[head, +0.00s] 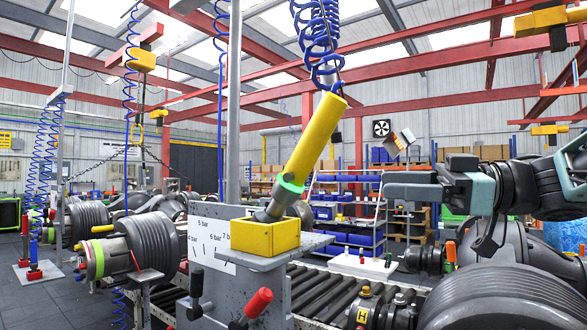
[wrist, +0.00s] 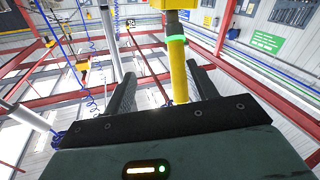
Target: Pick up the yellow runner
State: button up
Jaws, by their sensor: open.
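The yellow runner (head: 315,142) is a yellow cylinder with a green ring near its lower end and a grey nose below. It leans, top to the right, with its nose in a yellow box-shaped holder (head: 268,236). A blue coiled hose (head: 318,40) runs up from its top. My gripper (head: 393,184) is open and empty, to the right of the runner, with a visible gap in the head view. In the wrist view, the runner (wrist: 179,75) shows beyond and between the two fingers of my gripper (wrist: 161,74), closer to the right finger.
The holder sits on a grey metal stand (head: 262,263) with a red-tipped lever (head: 258,303). A roller conveyor (head: 318,292) runs behind it. Dark ribbed axle parts stand left (head: 150,245) and lower right (head: 500,300). Another blue coil (head: 130,80) hangs at left.

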jog(key=s+n+g, duration=0.1)
jog(key=s+g, duration=0.1)
jog(key=p, duration=0.5)
send_near(299, 175)
jog(key=w+a, duration=0.3)
jog(key=a, duration=0.2)
jog(key=p+x, duration=0.3)
jog(key=x, duration=0.1)
jog(key=shift+a, duration=0.4)
jog(key=shift+a+f, duration=0.2)
jog(key=shift+a, duration=0.2)
grip_shut()
jog(key=shift+r, duration=0.1)
